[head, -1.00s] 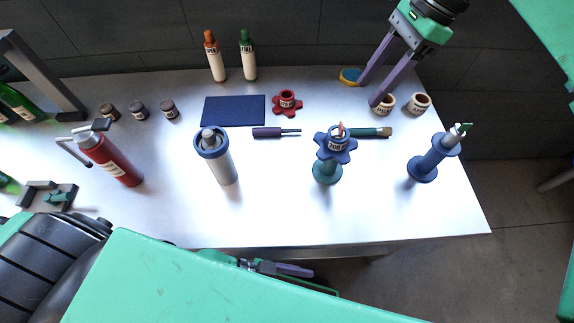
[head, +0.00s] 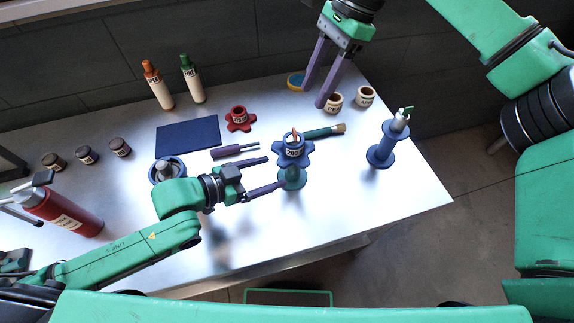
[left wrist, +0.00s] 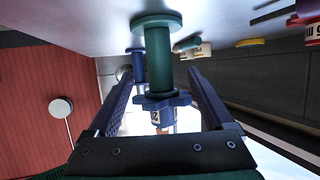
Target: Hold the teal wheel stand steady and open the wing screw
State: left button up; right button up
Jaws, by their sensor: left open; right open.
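The teal wheel stand (head: 291,180) stands upright on the table, a blue star-shaped wheel (head: 293,150) with a label on top. In the left wrist view, the teal stand (left wrist: 158,52) and blue wheel (left wrist: 162,100) appear upside down between my fingers, touching neither visibly. My left gripper (head: 274,173) is open, its fingers pointing at the stand from the left. The left wrist view also shows its open fingers (left wrist: 162,78). My right gripper (head: 313,96) is open and empty at the back, near the small jars. I cannot make out a wing screw on the teal stand.
A blue stand (head: 381,154) with a green-tipped top stands to the right. Behind the teal stand lie a brush (head: 318,132), a purple two-pronged tool (head: 228,152) and a red star wheel (head: 239,118). Two cream jars (head: 333,103) stand near my right gripper.

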pick_arm(q)
jog(key=x, duration=0.7)
jog(key=shift+w+d, duration=0.15)
jog(key=shift+d, duration=0.25)
jog(key=shift+c, duration=0.3)
grip_shut()
